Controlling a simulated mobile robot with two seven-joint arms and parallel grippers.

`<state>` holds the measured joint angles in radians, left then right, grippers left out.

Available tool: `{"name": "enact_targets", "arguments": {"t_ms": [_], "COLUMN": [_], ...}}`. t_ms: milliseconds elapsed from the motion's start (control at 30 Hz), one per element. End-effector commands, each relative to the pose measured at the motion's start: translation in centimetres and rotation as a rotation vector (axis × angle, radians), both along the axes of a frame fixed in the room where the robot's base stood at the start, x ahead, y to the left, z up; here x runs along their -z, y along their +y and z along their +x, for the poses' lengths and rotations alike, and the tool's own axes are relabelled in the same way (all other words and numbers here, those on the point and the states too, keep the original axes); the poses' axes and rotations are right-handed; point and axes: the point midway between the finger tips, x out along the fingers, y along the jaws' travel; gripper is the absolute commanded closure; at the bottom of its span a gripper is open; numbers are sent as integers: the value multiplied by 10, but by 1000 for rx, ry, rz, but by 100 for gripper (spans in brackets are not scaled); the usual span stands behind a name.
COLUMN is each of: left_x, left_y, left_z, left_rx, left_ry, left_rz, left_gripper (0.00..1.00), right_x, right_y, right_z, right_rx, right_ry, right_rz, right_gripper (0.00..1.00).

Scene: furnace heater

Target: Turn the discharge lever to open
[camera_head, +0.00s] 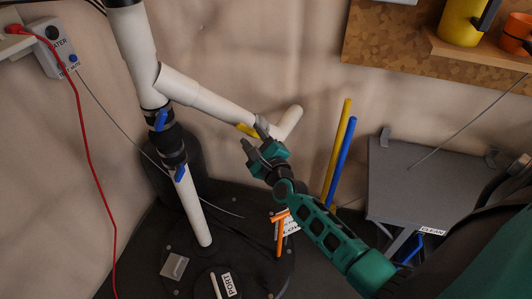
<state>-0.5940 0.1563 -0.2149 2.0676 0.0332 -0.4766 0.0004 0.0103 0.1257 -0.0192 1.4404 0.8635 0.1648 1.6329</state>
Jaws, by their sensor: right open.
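My right gripper (257,140) is open at the white branch pipe (210,98), beside a small yellow lever (246,130) on it. The gripper's fingers partly cover the pipe there, and I cannot tell whether they touch the lever. Two blue valve levers (161,120) sit on the black fittings of the upright white pipe, to the left of the gripper. No label names the discharge lever, so I cannot tell from writing which lever it is. My left gripper is not in view.
A dark round lid (225,240) with a PORT label and an orange handle (280,222) lies below. A yellow pole (339,150) and a blue pole (342,160) stand right of the gripper. A grey table (425,185) is at right. A red cable (85,140) hangs at left.

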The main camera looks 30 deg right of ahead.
Motion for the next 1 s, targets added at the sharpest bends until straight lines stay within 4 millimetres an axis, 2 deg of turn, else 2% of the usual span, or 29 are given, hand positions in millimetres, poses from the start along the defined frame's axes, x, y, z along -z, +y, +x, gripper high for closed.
{"name": "enact_targets", "arguments": {"t_ms": [33, 200, 400, 600, 1000], "left_x": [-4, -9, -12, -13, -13], "left_y": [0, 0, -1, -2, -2], "left_z": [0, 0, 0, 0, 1], "left_rx": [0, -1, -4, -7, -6], "left_ry": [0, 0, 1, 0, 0], "left_rz": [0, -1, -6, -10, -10], "left_gripper": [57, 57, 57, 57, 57], "right_x": [-1, -1, 0, -1, -1], "right_y": [1, 5, 8, 10, 10], "right_z": [-13, -48, -78, -91, -92], "right_rx": [-1, -1, -1, -1, -1], "right_ry": [4, 2, 1, -1, -1], "right_rz": [-1, -1, 0, 0, 1], "right_gripper": [53, 53, 53, 53, 53]}}
